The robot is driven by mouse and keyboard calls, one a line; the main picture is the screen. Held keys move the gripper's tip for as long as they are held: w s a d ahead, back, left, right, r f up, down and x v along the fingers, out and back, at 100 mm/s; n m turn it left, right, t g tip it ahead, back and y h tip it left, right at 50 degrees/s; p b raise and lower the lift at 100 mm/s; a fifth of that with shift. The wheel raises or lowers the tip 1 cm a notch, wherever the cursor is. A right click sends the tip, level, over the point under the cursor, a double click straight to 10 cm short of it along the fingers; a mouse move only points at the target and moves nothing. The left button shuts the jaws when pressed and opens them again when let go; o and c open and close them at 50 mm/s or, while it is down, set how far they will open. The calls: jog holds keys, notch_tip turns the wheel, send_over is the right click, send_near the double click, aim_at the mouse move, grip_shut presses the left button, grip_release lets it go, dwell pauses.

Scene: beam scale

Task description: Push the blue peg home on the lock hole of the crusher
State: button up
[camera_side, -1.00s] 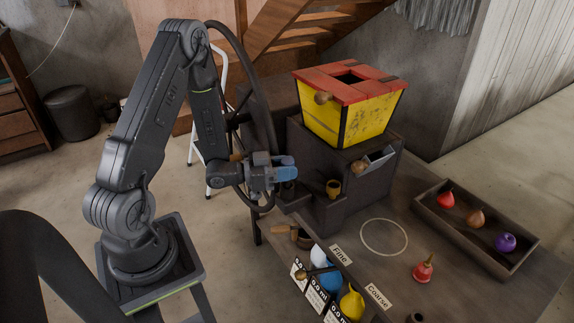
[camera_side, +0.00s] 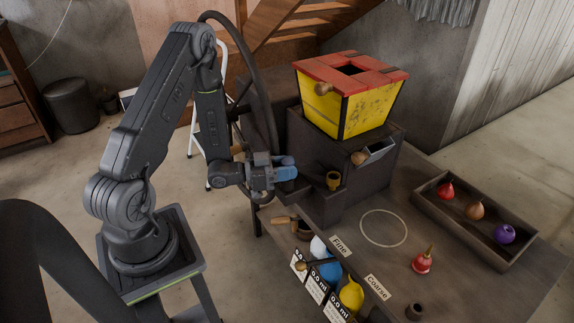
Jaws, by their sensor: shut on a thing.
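The crusher is a dark box (camera_side: 365,185) under a yellow hopper (camera_side: 368,119) with a red brick-like top, in the middle of the side view. My gripper (camera_side: 285,168) is at its left, close to the box's low front part. The gripper is shut. Blue shows at its jaws, but I cannot separate the blue peg from the fingertips. The lock hole is not discernible; the gripper or box hides it. I cannot tell whether the peg touches the crusher or how deep it sits.
A big dark wheel (camera_side: 262,85) stands behind my wrist.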

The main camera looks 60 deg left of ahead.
jog(key=o, duration=1)
jog(key=shift+c, duration=0.2)
jog(key=shift+a, duration=0.1)
jog(key=v, duration=1.2)
jog(key=shift+f, duration=0.1)
